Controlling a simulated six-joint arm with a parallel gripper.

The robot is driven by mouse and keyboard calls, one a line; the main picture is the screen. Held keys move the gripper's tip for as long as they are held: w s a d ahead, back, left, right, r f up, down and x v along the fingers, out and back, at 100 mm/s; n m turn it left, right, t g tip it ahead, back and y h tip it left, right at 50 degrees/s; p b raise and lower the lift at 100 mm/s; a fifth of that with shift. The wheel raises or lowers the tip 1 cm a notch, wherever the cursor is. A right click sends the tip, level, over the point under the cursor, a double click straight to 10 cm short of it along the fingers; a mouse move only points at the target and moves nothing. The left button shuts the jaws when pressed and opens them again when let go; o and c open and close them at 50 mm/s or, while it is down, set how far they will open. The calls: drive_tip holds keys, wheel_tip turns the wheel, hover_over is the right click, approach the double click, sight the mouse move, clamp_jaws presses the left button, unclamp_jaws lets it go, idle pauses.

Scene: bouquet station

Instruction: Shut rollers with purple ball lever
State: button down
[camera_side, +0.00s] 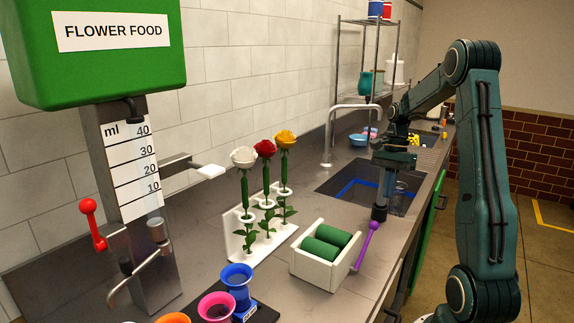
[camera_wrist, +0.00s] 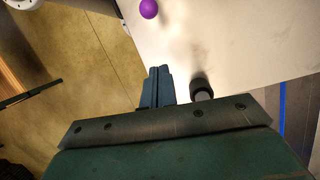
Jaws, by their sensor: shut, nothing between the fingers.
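A purple lever (camera_side: 365,247) with a ball at its top rises, tilted, beside the right side of a white open box (camera_side: 315,273). Two green rollers (camera_side: 322,250) lie side by side in the box. My gripper (camera_side: 379,211) points down close to the lever's ball; the side view does not settle whether they touch. In the wrist view my gripper (camera_wrist: 160,70) has its fingers together and empty. The purple ball (camera_wrist: 148,8) shows at the top edge there, apart from the fingertips; the rest of the lever is out of that view.
A white rack with three flowers (camera_side: 265,240) stands left of the box. Blue and pink vases (camera_side: 237,282) are in front. A sink (camera_side: 365,185) lies behind my gripper. A flower food dispenser (camera_side: 128,150) with a red lever stands at left.

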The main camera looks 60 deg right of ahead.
sight(376, 222)
drive_tip(key=x, duration=0.9)
drive_tip(key=shift+a+f, duration=0.1)
drive_tip(key=shift+f, duration=0.25)
drive_tip(key=shift+w+a+r, duration=0.15)
drive_tip(key=shift+a+r, duration=0.3)
drive_tip(key=shift+a, duration=0.05)
drive_tip(key=shift+w+a+r, duration=0.15)
drive_tip(key=shift+a+r, duration=0.35)
drive_tip(key=shift+a, duration=0.05)
drive_tip(key=shift+w+a+r, duration=0.1)
drive_tip(key=shift+a+r, duration=0.25)
drive_tip(key=shift+a, duration=0.15)
drive_tip(key=shift+a+r+h, duration=1.65)
drive_tip(key=shift+r+h, duration=0.25)
drive_tip(key=shift+a+r, duration=0.5)
drive_tip(key=shift+a, duration=0.05)
drive_tip(key=shift+a+r, duration=0.2)
drive_tip(key=shift+a, duration=0.1)
drive_tip(key=shift+a, duration=0.1)
